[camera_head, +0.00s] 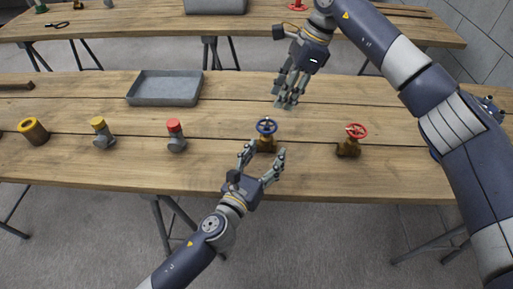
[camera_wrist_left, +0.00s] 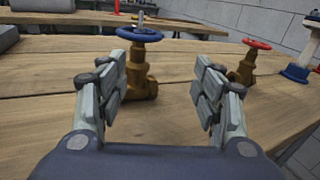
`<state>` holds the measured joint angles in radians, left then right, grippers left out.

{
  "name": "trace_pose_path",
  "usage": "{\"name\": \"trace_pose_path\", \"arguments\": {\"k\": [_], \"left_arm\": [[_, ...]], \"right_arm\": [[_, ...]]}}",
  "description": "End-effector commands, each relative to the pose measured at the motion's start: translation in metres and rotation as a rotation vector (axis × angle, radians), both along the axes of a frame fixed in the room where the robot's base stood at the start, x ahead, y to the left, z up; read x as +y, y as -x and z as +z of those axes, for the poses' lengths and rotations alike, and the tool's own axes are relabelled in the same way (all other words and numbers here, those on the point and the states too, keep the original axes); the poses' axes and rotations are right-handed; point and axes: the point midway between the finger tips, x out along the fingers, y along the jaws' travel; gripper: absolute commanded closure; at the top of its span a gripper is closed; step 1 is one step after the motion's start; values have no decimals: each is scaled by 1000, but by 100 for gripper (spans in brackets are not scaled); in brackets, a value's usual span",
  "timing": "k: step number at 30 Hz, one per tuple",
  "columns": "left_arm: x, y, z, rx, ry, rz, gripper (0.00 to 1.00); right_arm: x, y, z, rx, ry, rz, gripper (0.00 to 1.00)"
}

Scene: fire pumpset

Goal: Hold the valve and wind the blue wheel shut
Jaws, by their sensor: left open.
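A brass valve with a blue wheel (camera_head: 266,126) on top stands upright on the wooden table. It also shows in the left wrist view, with its blue wheel (camera_wrist_left: 139,34) above the brass body (camera_wrist_left: 137,75). My left gripper (camera_head: 263,158) is open at the near side of this valve, its fingers spread toward the body. In the left wrist view the valve shows beyond and between the fingers, nearer the left one; I cannot tell whether they touch. My right gripper (camera_head: 283,100) hangs above the table, behind and slightly right of the blue wheel, apart from it; its fingers point down.
A second brass valve with a red wheel (camera_head: 356,131) stands to the right. To the left are a red-topped fitting (camera_head: 175,128), a yellow-topped fitting (camera_head: 99,124) and a yellow-brown ring (camera_head: 33,130). A grey tray (camera_head: 130,99) lies behind. Another table stands farther back.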

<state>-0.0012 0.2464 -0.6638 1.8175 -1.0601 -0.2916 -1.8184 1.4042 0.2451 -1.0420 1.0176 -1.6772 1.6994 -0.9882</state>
Motion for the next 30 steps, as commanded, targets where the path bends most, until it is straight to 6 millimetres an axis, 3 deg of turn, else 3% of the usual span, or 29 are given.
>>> {"name": "trace_pose_path", "arguments": {"k": [5,10,24,30], "left_arm": [[18,-15,2,-25,-55,32,39],[21,-25,4,-36,-73,40,39],[-8,-95,4,-35,-73,40,39],[-15,-114,4,-35,-74,41,39]], "right_arm": [[0,0,0,0,0,0,67],[0,0,0,0,0,0,67],[0,0,0,0,0,0,67],[0,0,0,0,0,0,67]]}}
